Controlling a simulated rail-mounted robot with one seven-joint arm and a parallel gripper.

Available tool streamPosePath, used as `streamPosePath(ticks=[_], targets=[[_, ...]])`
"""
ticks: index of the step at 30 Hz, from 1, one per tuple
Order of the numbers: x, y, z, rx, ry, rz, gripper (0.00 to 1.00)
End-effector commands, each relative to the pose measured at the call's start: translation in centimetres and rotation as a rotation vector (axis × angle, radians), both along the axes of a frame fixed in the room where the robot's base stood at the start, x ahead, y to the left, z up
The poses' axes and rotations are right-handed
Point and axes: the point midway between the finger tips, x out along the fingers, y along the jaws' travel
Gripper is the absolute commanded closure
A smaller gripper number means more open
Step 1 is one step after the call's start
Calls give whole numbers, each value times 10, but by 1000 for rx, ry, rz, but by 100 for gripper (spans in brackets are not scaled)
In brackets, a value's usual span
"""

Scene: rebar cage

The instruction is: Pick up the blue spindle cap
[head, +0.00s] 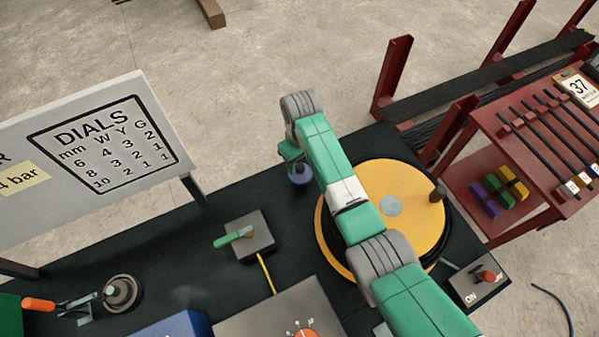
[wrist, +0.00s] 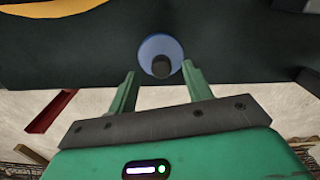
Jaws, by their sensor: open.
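The blue spindle cap (head: 300,174) stands on the black bench top, left of the yellow disc, partly hidden by my arm in the head view. In the wrist view the blue cap (wrist: 160,50) is a round blue piece with a dark knob on it. My gripper (wrist: 158,76) is open, with its two green fingers apart. The cap appears between and just beyond the fingertips in that view. I cannot tell whether either finger touches it. In the head view the fingers are mostly hidden behind the end of my arm.
The large yellow disc (head: 408,190) with an upright dark peg lies right of the cap. A grey box with a green lever (head: 235,237) stands to the left. A white dials board (head: 90,150) rises at the left. A red rack (head: 545,140) stands at the right.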

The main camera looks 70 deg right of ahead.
Motion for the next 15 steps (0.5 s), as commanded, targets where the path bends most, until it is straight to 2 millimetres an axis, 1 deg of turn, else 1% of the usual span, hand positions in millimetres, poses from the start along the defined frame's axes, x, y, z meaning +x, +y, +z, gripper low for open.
streamPosePath(ticks=[1,3,5,13,15], targets=[[1,-1,-13,1,3,-1,50],[1,0,-24,1,3,-1,50],[1,-1,-30,0,2,0,50],[2,0,-32,-1,0,0,50],[2,0,-32,-1,0,0,64]])
